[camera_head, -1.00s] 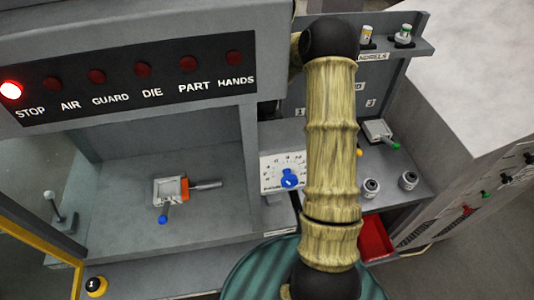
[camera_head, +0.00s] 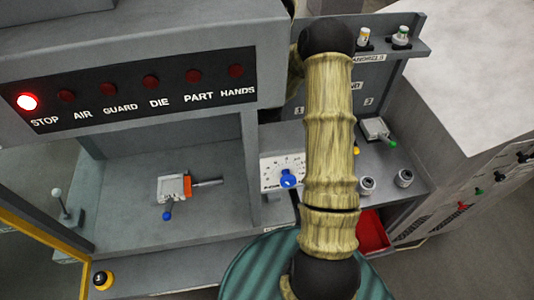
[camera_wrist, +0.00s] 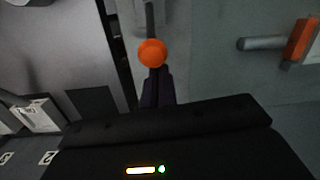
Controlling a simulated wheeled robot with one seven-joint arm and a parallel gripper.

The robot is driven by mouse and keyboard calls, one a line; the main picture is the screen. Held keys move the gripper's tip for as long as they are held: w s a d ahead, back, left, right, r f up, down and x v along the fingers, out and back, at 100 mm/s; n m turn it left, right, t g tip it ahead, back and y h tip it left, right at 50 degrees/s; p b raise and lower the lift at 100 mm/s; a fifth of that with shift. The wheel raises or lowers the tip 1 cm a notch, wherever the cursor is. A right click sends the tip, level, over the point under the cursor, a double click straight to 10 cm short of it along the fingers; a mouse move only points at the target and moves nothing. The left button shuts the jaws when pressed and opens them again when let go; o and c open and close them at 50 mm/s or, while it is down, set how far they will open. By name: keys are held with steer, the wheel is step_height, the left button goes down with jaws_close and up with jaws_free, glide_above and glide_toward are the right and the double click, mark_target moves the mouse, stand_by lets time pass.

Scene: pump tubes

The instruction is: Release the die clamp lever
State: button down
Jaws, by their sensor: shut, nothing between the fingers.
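In the wrist view my gripper (camera_wrist: 157,82) shows as dark fingers shut together and empty. An orange ball knob (camera_wrist: 152,53) is just past the fingertips, in line with them, on a grey stem. I cannot tell whether the fingers touch it. In the head view my arm hides the gripper and this knob. A grey clamp (camera_head: 173,188) with an orange block (camera_head: 187,186) and a blue-knobbed lever (camera_head: 167,215) sits on the press bed. The orange block also shows at the right of the wrist view (camera_wrist: 301,40). No label shows which lever is the die clamp's.
The press's lamp panel (camera_head: 140,92) overhangs the bed, with the STOP lamp (camera_head: 27,101) lit red. A blue dial (camera_head: 288,179) is beside my arm. A side bench (camera_head: 405,165) holds a green-tipped clamp (camera_head: 376,131) and grey cylinders. A red bin (camera_head: 373,232) is below.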

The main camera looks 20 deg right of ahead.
steer(key=shift+s+a+r, duration=0.15)
steer(key=shift+s+r, duration=0.35)
steer(key=shift+s, duration=0.15)
steer(key=shift+w, duration=0.1)
step_height(320, 180, up, 12)
steer(key=b, duration=0.2)
steer(key=shift+w+d, duration=0.35)
steer(key=shift+d, duration=0.05)
steer(key=shift+f, duration=0.2)
steer(key=s+d+f+m+t+y+b, duration=0.1)
steer(key=d+f+m+t+y+b, duration=0.5)
steer(key=d+f+y, duration=0.5)
step_height(320, 180, down, 4)
steer(key=t+y+b, duration=0.1)
steer(key=y+b, duration=0.1)
steer(key=y, duration=0.2)
steer(key=shift+s+r+m+y+b, duration=0.2)
steer(key=shift+s+m+y+b, duration=0.1)
steer(key=shift+m, duration=0.1)
